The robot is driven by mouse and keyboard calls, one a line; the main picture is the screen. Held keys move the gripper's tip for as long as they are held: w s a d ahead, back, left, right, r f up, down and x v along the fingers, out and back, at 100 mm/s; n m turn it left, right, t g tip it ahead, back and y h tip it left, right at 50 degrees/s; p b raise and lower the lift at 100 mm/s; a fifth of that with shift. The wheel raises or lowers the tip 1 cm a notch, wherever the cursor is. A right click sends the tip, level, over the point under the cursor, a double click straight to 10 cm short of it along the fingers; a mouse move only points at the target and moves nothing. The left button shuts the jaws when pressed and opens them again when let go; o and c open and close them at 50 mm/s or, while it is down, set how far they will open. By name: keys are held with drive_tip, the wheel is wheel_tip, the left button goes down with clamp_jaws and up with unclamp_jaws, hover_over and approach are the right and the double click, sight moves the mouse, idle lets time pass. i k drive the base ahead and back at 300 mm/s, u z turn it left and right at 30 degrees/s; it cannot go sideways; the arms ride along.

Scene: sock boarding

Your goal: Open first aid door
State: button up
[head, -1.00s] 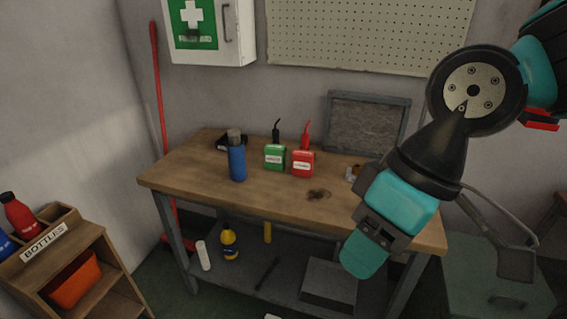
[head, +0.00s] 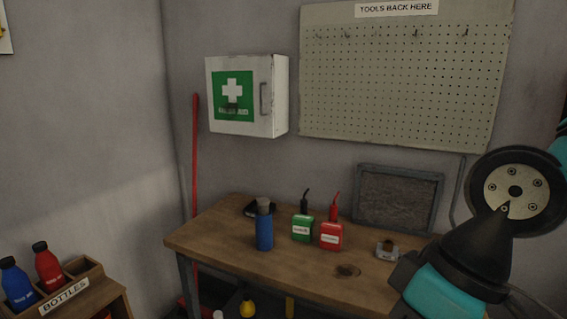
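The first aid cabinet (head: 247,95) is a white box on the back wall with a green panel and a white cross. Its door is shut. A grey vertical handle (head: 264,99) sits near the right edge of the door's front. My arm is at the lower right, over the right part of the workbench and well apart from the cabinet. My gripper is below the picture's lower edge and does not show.
The wooden workbench (head: 215,242) stands below the cabinet, with a blue bottle (head: 264,228), a green can (head: 302,228) and a red can (head: 332,236). A red pole (head: 195,150) leans left of the cabinet. A bottle rack (head: 90,296) is at lower left. A pegboard (head: 400,90) hangs right.

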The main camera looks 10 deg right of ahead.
sight(241, 101)
drive_tip(key=u, duration=0.05)
drive_tip(key=k, duration=0.6)
drive_tip(key=u, duration=0.3)
drive_tip(key=i, duration=1.6)
drive_tip(key=z, duration=0.7)
